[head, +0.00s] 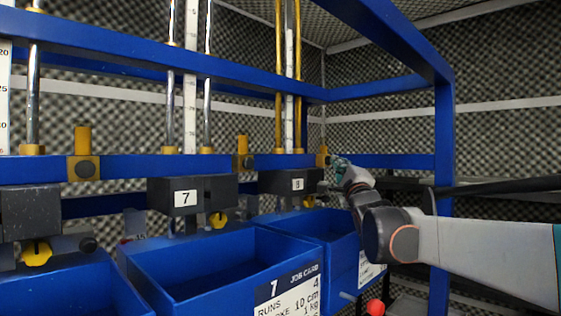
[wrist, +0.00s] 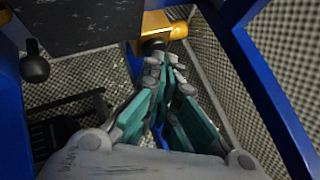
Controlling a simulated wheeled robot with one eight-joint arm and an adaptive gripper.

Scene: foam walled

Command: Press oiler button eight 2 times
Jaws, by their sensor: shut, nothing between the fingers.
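The yellow oiler (head: 322,157) beside the unit marked 8 (head: 297,184) sits on the blue crossbar, at its right. In the wrist view the oiler (wrist: 167,27) is at the top centre, with a dark round button (wrist: 152,46) on its face. My gripper (head: 341,164) is just right of this oiler in the head view. In the wrist view its teal-padded fingers (wrist: 166,62) are shut and empty, with the tips just below the button. I cannot tell whether they touch it. In the head view the button is too small and partly covered to make out.
Another oiler (head: 243,153) stands left of unit 8, and one more (head: 84,160) at far left. Blue bins (head: 210,262) stand below. A blue post (head: 443,180) rises on the right. A black knob (wrist: 35,68) is at left in the wrist view.

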